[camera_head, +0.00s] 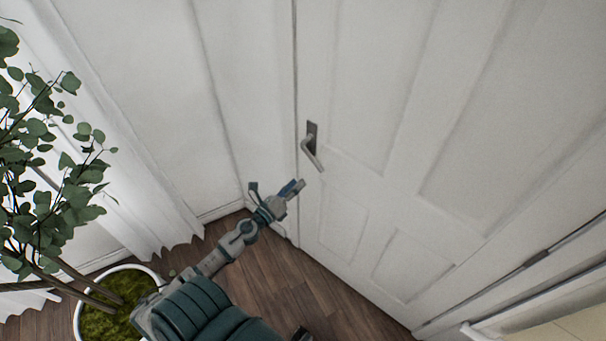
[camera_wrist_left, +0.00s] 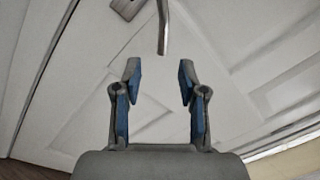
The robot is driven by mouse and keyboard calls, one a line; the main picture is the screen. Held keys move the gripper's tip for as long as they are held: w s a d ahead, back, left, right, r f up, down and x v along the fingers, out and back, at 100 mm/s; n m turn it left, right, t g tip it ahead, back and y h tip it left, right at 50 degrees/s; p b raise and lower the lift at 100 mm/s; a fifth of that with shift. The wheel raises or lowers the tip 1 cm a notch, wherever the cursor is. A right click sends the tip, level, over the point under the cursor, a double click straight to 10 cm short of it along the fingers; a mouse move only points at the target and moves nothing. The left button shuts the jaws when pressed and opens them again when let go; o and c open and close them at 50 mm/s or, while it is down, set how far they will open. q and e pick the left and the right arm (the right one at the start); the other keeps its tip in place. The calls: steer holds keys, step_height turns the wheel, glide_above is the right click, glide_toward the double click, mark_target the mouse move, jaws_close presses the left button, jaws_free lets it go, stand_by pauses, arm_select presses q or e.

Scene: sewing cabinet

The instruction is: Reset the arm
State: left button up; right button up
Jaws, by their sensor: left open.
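My left gripper (camera_head: 275,192) is in front of the white door (camera_head: 385,190), below and to the left of its metal handle (camera_head: 313,150). In the left wrist view the two blue-padded fingers of this gripper (camera_wrist_left: 158,85) stand wide apart with nothing between them. The door handle (camera_wrist_left: 163,25) shows above the fingertips there, apart from them. My left arm reaches up from the bottom of the head view. My right gripper is not in view.
A leafy plant in a white pot (camera_head: 82,318) stands at the left by a white curtain (camera_head: 140,215). Brown wooden floor (camera_head: 290,275) lies open below the door. A pale surface (camera_head: 560,328) shows at the lower right.

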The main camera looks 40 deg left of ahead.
arm_select(q)
steer(key=s+a+f+n+g+y, duration=0.2)
steer(key=f+n, duration=0.2)
steer(key=f, duration=0.5)
steer(key=s+a+f+n+g+y, duration=0.15)
steer(key=f+n, duration=0.25)
steer(key=f, duration=0.5)
steer(key=s+d+f+n+g, duration=0.1)
steer(key=s+f+n+g, duration=0.3)
steer(key=f, duration=0.5)
steer(key=s+d+f+n+g, duration=0.15)
steer(key=s+f+n, duration=0.3)
steer(key=f, duration=0.55)
steer(key=s+d+f+n+g, duration=0.3)
steer(key=s+d+f, duration=0.2)
steer(key=s, duration=0.5)
steer(key=s+d+f+n+g+h, duration=0.1)
steer(key=s+d+f+n+g, duration=0.1)
steer(key=s+d+f, duration=0.3)
steer(key=s+d+f+n+g+h, duration=0.1)
steer(key=s+d+f+n+g, duration=0.2)
steer(key=s, duration=1.1)
steer(key=d+f+n, duration=0.1)
steer(key=d+f, duration=0.2)
steer(key=f, duration=0.3)
steer(key=shift+s+g, duration=0.3)
steer(key=shift+s, duration=0.05)
steer(key=shift+s+a+n, duration=0.1)
steer(key=shift+n, duration=0.25)
